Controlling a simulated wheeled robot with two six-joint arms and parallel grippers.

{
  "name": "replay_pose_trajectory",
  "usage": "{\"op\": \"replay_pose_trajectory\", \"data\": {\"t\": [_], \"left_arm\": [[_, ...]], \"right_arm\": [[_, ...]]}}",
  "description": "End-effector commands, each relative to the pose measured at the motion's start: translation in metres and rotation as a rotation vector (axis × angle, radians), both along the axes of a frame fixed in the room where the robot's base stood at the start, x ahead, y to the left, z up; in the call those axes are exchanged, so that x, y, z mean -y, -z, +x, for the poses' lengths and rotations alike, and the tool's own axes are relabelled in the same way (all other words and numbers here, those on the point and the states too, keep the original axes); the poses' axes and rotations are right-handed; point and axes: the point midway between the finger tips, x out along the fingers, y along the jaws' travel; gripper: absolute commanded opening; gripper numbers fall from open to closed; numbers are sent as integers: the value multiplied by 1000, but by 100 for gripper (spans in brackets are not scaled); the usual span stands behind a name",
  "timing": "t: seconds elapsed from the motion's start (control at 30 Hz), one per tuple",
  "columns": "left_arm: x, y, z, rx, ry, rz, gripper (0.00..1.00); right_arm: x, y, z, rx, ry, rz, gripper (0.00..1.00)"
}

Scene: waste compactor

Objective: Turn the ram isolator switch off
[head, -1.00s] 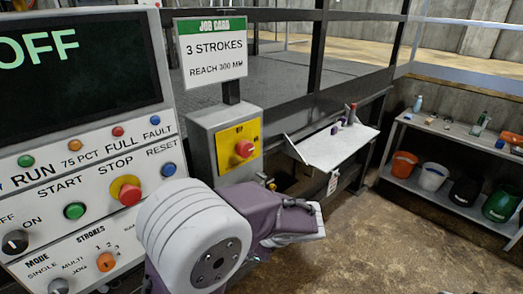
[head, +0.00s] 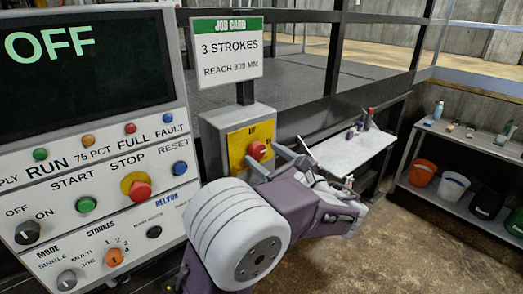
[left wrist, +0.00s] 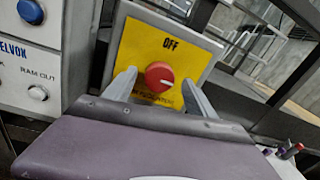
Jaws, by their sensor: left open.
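The ram isolator switch is a red rotary knob (head: 257,150) on a yellow plate (head: 237,146) fixed to a grey box. My left gripper (head: 269,161) is open in front of the plate. In the left wrist view its two fingers (left wrist: 160,84) stand on either side of the knob, with visible gaps. The lower lettering on the plate is partly hidden by the knob and fingers. My right gripper is not in view.
A control panel (head: 95,167) with buttons and a screen reading OFF (head: 85,75) stands left of the box. A job card (head: 227,48) is above it. A white shelf (head: 350,152) and a rack with buckets (head: 424,173) are to the right.

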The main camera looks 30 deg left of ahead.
Motion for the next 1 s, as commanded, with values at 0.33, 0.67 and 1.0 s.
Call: {"op": "replay_pose_trajectory", "data": {"t": [0.33,0.67,1.0], "left_arm": [[-18,1,9,0,0,-1,65],[-18,1,9,0,0,-1,2],[-18,4,9,62,1,-26,2]], "right_arm": [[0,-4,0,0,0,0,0],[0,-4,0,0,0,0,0],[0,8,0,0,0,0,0]]}}
